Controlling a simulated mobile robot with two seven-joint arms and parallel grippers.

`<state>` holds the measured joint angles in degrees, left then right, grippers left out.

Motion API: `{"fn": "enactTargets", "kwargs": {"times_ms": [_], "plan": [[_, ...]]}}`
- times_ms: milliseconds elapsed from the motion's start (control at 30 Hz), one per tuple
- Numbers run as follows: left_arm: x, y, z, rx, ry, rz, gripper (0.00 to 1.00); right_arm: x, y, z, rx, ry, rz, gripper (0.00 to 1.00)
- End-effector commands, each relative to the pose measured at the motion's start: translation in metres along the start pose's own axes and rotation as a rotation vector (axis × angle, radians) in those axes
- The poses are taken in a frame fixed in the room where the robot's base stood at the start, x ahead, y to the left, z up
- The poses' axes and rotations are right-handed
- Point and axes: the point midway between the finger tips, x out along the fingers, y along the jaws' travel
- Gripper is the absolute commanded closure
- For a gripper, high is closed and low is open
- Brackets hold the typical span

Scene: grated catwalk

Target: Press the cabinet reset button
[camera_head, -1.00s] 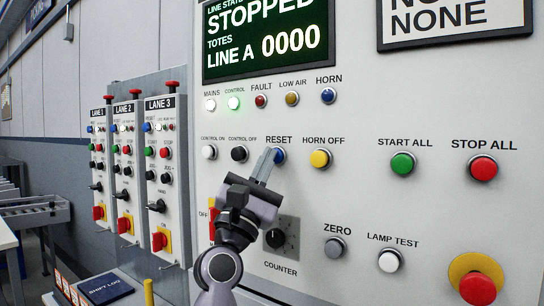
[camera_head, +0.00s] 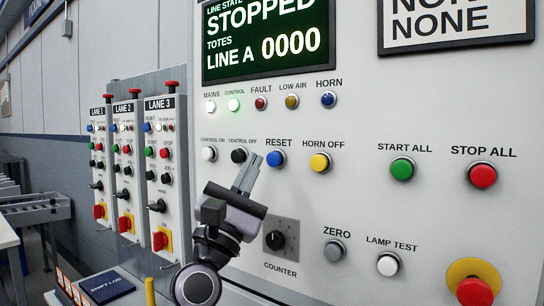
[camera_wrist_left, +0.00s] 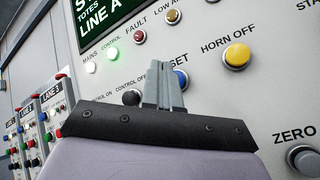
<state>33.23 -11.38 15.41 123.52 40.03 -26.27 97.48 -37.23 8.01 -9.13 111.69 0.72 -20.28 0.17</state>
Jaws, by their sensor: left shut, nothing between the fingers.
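The blue RESET button (camera_head: 276,158) sits on the white cabinet panel (camera_head: 350,110), between the black CONTROL OFF button (camera_head: 239,155) and the yellow HORN OFF button (camera_head: 320,162). My left gripper (camera_head: 249,170) is shut and empty. In the head view its fingertips show just left of and below the blue button, which is uncovered; I cannot tell how far they stand off the panel. In the left wrist view the fingers (camera_wrist_left: 163,85) cover part of the RESET label, and the blue button (camera_wrist_left: 181,78) shows partly behind them. My right gripper is not in view.
A display (camera_head: 265,38) reads STOPPED. The COUNTER knob (camera_head: 276,240) is right of my gripper. A red emergency button (camera_head: 475,290) stands out at lower right. Lane boxes (camera_head: 160,170) with red tops are at left. A SHIFT LOG book (camera_head: 106,286) lies below.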

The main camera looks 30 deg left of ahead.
Motion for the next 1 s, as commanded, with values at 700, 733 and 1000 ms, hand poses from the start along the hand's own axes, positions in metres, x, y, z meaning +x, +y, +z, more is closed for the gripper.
{"fn": "enactTargets", "kwargs": {"times_ms": [700,733,1000], "plan": [[-0.02,0.015,0.015,0.0,0.0,0.0,1.0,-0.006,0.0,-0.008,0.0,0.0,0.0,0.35],[-0.02,0.015,0.015,0.0,0.0,0.0,1.0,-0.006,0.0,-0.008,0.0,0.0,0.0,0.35],[-0.02,0.015,0.015,0.0,0.0,0.0,1.0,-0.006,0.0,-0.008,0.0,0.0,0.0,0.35]]}}
